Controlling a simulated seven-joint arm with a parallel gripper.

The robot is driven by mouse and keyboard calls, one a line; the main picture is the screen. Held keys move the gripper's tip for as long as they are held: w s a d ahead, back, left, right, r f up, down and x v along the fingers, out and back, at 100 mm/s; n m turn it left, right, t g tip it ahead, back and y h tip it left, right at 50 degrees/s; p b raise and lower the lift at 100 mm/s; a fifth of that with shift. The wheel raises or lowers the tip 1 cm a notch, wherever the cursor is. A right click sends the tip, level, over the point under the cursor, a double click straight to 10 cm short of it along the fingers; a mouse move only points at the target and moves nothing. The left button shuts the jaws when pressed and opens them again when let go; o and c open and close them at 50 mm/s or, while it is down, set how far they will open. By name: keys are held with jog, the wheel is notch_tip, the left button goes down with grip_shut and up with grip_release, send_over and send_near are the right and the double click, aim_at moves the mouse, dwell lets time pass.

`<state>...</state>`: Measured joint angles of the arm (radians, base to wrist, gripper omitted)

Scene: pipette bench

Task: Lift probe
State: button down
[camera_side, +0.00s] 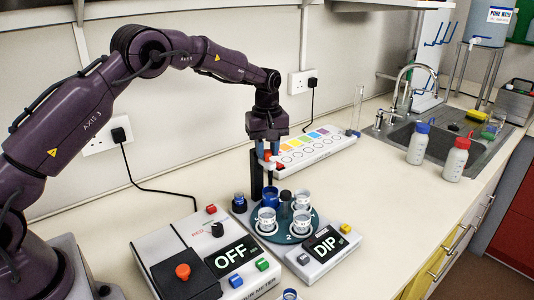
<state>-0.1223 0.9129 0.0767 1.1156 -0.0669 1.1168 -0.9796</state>
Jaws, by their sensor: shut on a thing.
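My gripper (267,151) points down above the round carousel and is shut on a small red part (274,164), which appears to belong to the probe. The part sits at the top of a black upright post (255,178). The probe's lower end is too small to make out. Below it is a teal round carousel (284,236) holding several cups, among them a dark blue one (270,194) and white ones (302,221). A dipping unit (318,252) with a display reading DIP stands at its front right.
A white meter (178,250) with an OFF display and coloured buttons stands left of the carousel. A white colour-chart strip (312,150) lies behind. Blue-capped (419,142) and red-capped (455,159) bottles stand by the sink (450,138). The counter right of the carousel is clear.

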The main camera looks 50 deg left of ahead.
jog(key=shift+r, duration=0.35)
jog(key=c, duration=1.1)
grip_release()
jog(key=shift+c, duration=0.2)
jog(key=shift+o, duration=1.4)
jog(key=shift+f, duration=0.1)
notch_tip(320, 180, up, 13)
